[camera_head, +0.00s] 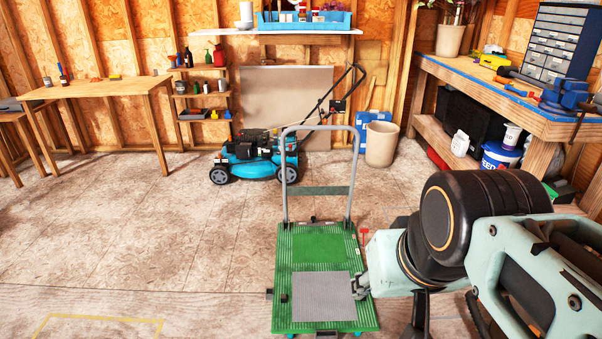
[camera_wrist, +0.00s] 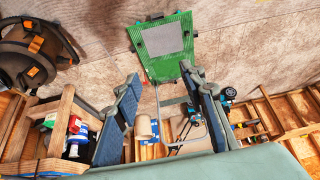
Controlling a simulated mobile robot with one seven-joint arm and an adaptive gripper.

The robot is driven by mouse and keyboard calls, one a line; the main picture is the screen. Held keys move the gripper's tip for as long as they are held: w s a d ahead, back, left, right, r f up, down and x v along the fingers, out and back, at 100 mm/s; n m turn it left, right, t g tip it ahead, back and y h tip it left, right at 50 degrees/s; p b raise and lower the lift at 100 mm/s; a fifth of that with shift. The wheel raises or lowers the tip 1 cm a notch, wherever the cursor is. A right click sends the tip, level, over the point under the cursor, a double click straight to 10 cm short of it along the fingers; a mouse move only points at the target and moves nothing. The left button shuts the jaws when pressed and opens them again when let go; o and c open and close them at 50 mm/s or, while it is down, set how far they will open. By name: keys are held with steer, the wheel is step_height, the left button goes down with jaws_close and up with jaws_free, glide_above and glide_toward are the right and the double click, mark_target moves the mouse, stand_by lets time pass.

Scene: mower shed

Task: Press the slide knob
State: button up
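A green cart deck (camera_head: 310,244) with a grey square pad (camera_head: 322,296) lies on the floor at the lower middle of the head view. A small black block (camera_head: 284,298) sits at its left edge, and another dark piece (camera_head: 269,293) sticks out just beyond. I cannot tell which small part is the slide knob. My gripper (camera_head: 361,284) is at the deck's right edge, partly hidden by my arm. In the wrist view my gripper (camera_wrist: 167,92) is open and empty, its two dark fingers wide apart. The green deck (camera_wrist: 152,39) shows beyond them at the top.
The cart's grey handle (camera_head: 285,170) rises at its far end. A blue lawn mower (camera_head: 248,160) stands behind it, near a beige bin (camera_head: 381,143). A workbench (camera_head: 520,110) runs along the right and a wooden table (camera_head: 100,88) stands at left.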

steer(key=shift+r, duration=0.25)
steer(key=c, duration=0.5)
step_height(320, 180, up, 18)
steer(key=p, duration=1.8)
steer(key=shift+f, duration=0.15)
jaws_close()
steer(key=shift+f, duration=0.15)
steer(key=shift+a, duration=0.1)
